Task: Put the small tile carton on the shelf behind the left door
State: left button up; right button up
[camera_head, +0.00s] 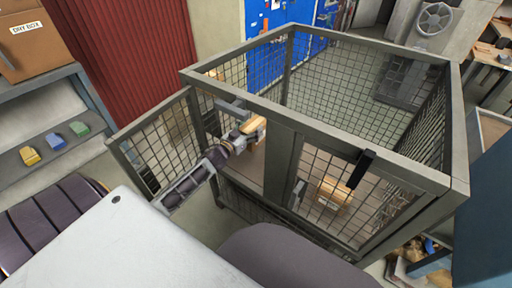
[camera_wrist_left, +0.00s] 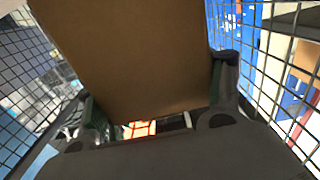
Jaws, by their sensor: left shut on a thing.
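The small tile carton (camera_head: 254,126) is held by my left gripper (camera_head: 243,136) in the left doorway of the mesh cage. In the left wrist view the carton (camera_wrist_left: 130,55) fills the space between the two fingers of my left gripper (camera_wrist_left: 160,108), which is shut on it. The left door (camera_head: 155,143) stands swung open to the left of my arm. The shelf (camera_head: 246,168) shows as a brown board inside the opening, below the carton. Whether the carton touches it I cannot tell. My right gripper is out of view.
The right door (camera_head: 338,205) looks closed, with a black bar (camera_head: 361,168) at its top. Another tan box (camera_head: 333,192) shows behind its mesh. A frame post (camera_head: 281,165) stands right of my arm. A side shelf (camera_head: 50,150) with small coloured blocks is at left.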

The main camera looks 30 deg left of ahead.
pick_arm(q)
notch_tip(320, 180, down, 5)
jog(key=shift+r+b, duration=0.1)
jog(key=shift+b, duration=0.9)
jog(key=shift+f, duration=0.2)
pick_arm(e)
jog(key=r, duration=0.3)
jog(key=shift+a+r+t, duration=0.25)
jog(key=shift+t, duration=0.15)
